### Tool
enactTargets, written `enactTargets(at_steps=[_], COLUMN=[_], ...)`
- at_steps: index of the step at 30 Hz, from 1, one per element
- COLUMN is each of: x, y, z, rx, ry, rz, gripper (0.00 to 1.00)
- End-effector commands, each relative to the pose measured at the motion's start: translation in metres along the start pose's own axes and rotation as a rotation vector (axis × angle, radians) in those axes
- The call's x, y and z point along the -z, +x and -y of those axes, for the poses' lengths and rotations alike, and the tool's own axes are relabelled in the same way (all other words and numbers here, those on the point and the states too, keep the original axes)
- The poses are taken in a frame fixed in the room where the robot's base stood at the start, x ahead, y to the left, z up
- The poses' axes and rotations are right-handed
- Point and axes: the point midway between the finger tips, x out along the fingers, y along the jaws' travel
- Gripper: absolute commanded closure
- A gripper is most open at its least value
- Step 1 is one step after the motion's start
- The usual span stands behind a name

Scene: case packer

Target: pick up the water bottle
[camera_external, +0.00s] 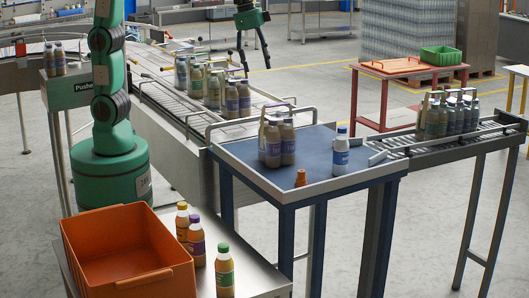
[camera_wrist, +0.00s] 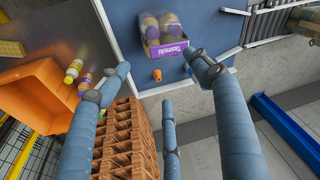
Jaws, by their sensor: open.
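A white bottle with a blue cap and blue label (camera_external: 340,155), which looks like the water bottle, stands upright on the blue-topped table (camera_external: 322,178) near its right edge. I cannot clearly make it out in the wrist view, where a finger may cover it. My gripper (camera_external: 253,62) hangs high at the top of the external view, well apart from the bottle. In the wrist view its fingers (camera_wrist: 158,65) are spread wide with nothing between them.
A carrier of brown bottles (camera_external: 288,143) and a small orange piece (camera_external: 301,178) share the table. An orange crate (camera_external: 125,275) and several juice bottles (camera_external: 196,241) are at front left. Conveyors with more bottles (camera_external: 437,118) adjoin the table.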

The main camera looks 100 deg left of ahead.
Motion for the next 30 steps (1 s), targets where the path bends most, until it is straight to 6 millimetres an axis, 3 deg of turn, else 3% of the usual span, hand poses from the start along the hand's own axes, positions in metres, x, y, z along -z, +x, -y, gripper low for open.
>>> enactTargets(at_steps=[3,14,30], x=[0.031,0.113,0.212], y=[0.007,0.043,0.127], z=[0.004,0.013,0.017], rx=[-0.006,-0.023,-0.055], ry=[0.020,0.083,0.178], rz=[0.024,0.087,0.178], gripper=[0.35,0.35,0.35])
